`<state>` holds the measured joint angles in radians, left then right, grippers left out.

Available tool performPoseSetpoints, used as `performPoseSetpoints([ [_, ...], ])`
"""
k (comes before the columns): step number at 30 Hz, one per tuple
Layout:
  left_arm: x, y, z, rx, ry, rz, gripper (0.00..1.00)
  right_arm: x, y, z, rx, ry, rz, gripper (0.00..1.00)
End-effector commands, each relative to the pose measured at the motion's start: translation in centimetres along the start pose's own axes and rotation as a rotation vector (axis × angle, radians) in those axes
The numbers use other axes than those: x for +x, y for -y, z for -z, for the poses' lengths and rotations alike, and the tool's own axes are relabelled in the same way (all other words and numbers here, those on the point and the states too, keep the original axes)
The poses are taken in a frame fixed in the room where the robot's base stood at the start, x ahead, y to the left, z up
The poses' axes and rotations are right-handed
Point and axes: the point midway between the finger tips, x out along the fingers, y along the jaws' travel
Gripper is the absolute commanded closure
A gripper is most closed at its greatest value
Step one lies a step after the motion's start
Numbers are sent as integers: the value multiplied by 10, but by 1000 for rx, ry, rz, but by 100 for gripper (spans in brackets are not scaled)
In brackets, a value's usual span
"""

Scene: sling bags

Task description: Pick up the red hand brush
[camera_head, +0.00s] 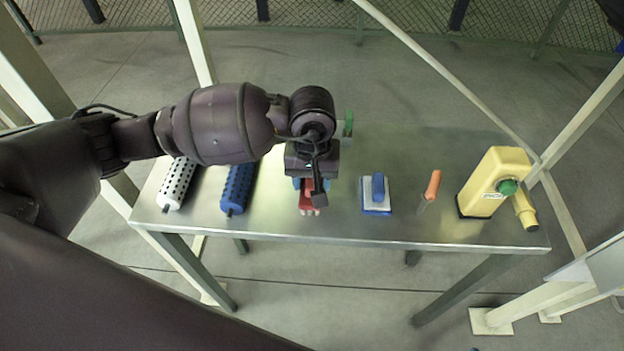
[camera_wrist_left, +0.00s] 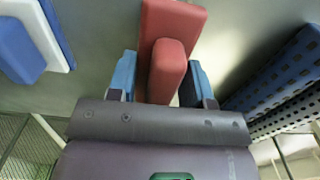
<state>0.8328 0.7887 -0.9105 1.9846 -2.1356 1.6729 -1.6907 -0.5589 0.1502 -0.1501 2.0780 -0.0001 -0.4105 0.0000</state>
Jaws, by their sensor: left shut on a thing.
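The red hand brush (camera_head: 308,199) is at the middle of the metal table, mostly hidden under my left gripper in the head view. Its pale bristles show at its front end. My left gripper (camera_head: 311,184) points down over it, with blue fingertips on either side. In the left wrist view, the brush's red handle (camera_wrist_left: 167,70) sits between the two blue fingers of my left gripper (camera_wrist_left: 165,80), which is shut on it. I cannot tell whether the brush touches the table. My right gripper is not in view.
On the metal table (camera_head: 270,222), a white perforated roller (camera_head: 177,184) and a blue roller (camera_head: 237,188) lie to the left. To the right are a blue-and-white brush (camera_head: 376,195), an orange-handled tool (camera_head: 432,187) and a yellow device (camera_head: 494,182). Pale frame posts surround the table.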

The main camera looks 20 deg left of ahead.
Motion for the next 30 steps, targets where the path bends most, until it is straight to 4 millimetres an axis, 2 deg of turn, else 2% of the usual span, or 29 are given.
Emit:
performPoseSetpoints([
  [7, -40, 0, 1, 2, -8, -3, 80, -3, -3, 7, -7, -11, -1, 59],
  [15, -110, 0, 1, 2, -10, -3, 80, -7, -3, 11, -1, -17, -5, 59],
  [21, -155, 0, 1, 1, -7, -3, 80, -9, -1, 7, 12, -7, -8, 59],
  [25, -177, 0, 0, 1, -6, -2, 80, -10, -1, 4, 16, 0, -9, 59],
  [30, -193, 0, 0, 1, -3, -1, 80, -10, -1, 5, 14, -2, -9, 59],
])
